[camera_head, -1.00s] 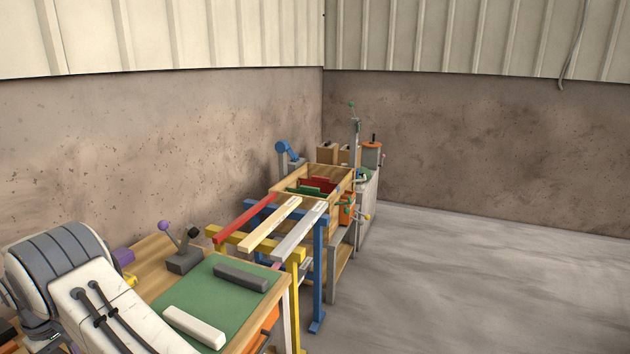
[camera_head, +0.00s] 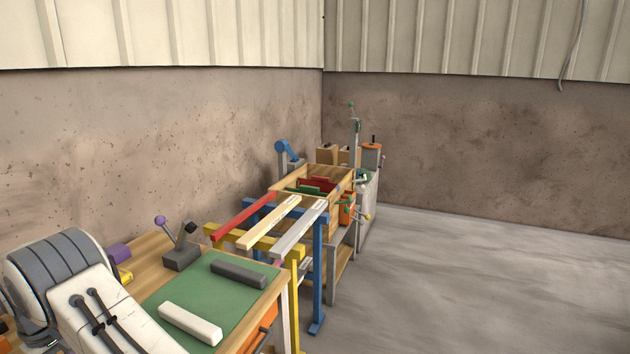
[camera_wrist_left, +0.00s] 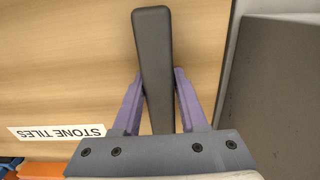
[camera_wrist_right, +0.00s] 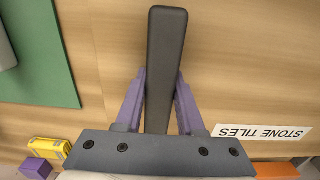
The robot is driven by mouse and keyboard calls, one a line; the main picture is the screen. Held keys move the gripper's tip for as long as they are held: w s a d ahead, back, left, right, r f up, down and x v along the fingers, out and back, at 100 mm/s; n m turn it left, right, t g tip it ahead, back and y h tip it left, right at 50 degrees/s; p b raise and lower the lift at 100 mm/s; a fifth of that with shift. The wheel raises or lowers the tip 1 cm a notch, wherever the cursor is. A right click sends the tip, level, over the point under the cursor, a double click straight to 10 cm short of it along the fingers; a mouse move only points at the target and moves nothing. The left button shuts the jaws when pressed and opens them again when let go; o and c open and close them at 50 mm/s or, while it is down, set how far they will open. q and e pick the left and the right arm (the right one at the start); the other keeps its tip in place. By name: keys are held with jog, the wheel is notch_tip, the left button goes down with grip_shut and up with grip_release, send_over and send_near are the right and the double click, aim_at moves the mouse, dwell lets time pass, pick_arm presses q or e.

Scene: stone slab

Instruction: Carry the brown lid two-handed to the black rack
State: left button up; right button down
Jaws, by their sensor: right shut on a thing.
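My right gripper (camera_wrist_right: 160,85) is shut on a dark grey bar (camera_wrist_right: 165,45) whose rounded end sticks out past the purple fingertips. In the left wrist view my left gripper (camera_wrist_left: 158,82) has its fingers on both sides of another view of a dark grey bar (camera_wrist_left: 153,40); I cannot tell whether both touch it. Below the bars is a pale brown wood surface (camera_wrist_left: 75,60) with a STONE TILES label (camera_wrist_left: 57,132); the label also shows in the right wrist view (camera_wrist_right: 262,132). I cannot tell whether this wood is lid or table. Neither gripper shows in the head view, and no black rack is identifiable.
A green mat (camera_head: 195,300) on the bench holds a white block (camera_head: 190,323) and a grey block (camera_head: 238,275). A yellow trestle (camera_head: 295,300) and blue trestle (camera_head: 319,260) stand beyond. Bare floor (camera_head: 480,290) lies open to the right.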

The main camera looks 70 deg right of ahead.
pick_arm(q)
jog(key=o, duration=0.3)
jog(key=shift+r, duration=0.1)
pick_arm(e)
jog(key=shift+r, duration=0.15)
pick_arm(q)
jog(key=shift+s, duration=0.1)
pick_arm(e)
jog(key=shift+c, duration=2.2)
grip_release()
pick_arm(q)
jog(key=o, duration=0.5)
jog(key=shift+c, duration=0.2)
pick_arm(e)
jog(key=o, duration=0.4)
pick_arm(q)
jog(key=shift+r+p, duration=3.5)
jog(key=shift+r, duration=1)
pick_arm(e)
jog(key=shift+o, duration=0.2)
jog(key=shift+r, duration=3.4)
